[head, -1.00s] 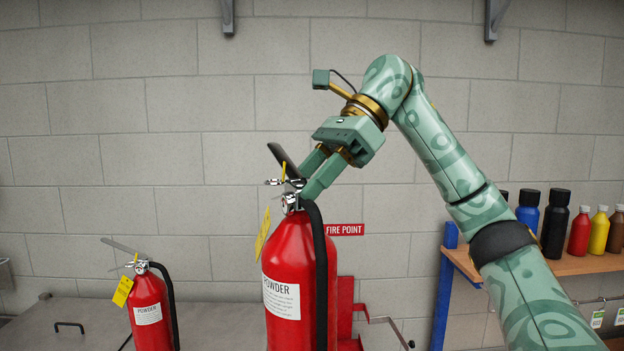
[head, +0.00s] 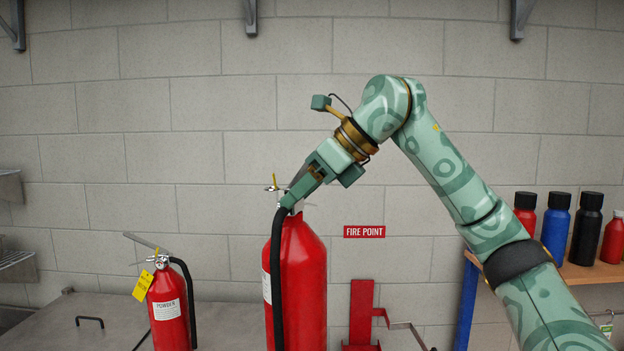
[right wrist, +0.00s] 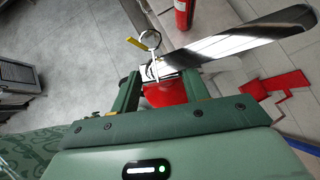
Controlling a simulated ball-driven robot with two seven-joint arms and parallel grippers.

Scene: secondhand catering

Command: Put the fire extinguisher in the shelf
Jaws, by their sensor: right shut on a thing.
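A large red fire extinguisher (head: 302,275) with a black hose stands upright in the middle of the head view, its lower end cut off by the frame. My right gripper (head: 297,197) is shut on its valve head at the top. In the right wrist view the two fingers (right wrist: 160,90) sit on either side of the valve head, with the red body (right wrist: 165,96) below and the long lever (right wrist: 240,45) beyond. A red bracket (head: 361,315) is on the wall under a FIRE POINT sign (head: 364,231). My left gripper is not in view.
A smaller red extinguisher (head: 168,310) with a yellow tag stands at the left by a grey worktop (head: 100,315). A wooden shelf (head: 590,273) on a blue post holds several bottles at the right. Wall racks (head: 15,262) are at far left.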

